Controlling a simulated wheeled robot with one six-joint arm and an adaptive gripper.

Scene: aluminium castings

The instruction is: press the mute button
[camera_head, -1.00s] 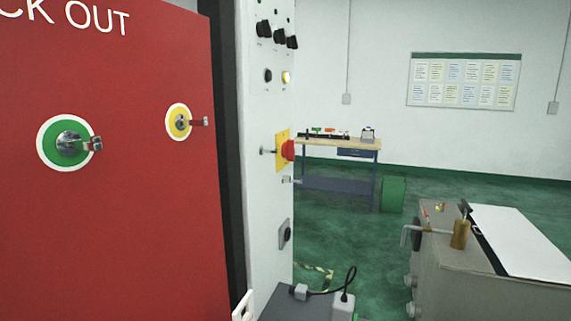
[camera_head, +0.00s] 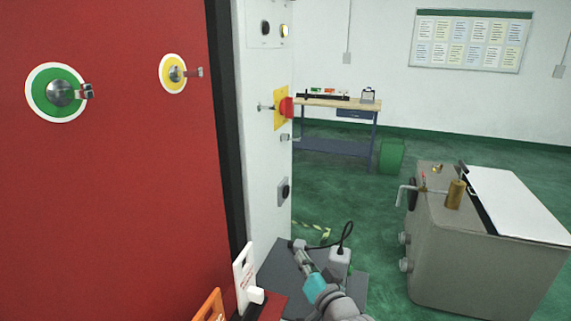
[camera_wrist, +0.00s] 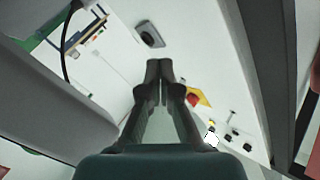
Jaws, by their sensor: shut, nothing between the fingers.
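A white control panel (camera_head: 265,150) stands beside the red board in the head view. It carries a black round button in a square grey housing (camera_head: 284,191), also seen in the wrist view (camera_wrist: 149,35). Higher up are a small black button (camera_head: 265,28) and a lit pale button (camera_head: 284,31). No label is readable, so I cannot tell which is the mute button. My gripper (camera_wrist: 160,68) is shut and empty in the wrist view, its tips just below the grey housing in the picture. In the head view it shows low, below the panel (camera_head: 306,263).
A red emergency stop on a yellow plate (camera_head: 282,107) sticks out above the grey housing. A dark box with a cable and plug (camera_head: 342,254) lies near my arm. A red lockout board (camera_head: 130,190) is at left; a grey machine (camera_head: 480,260) is at right.

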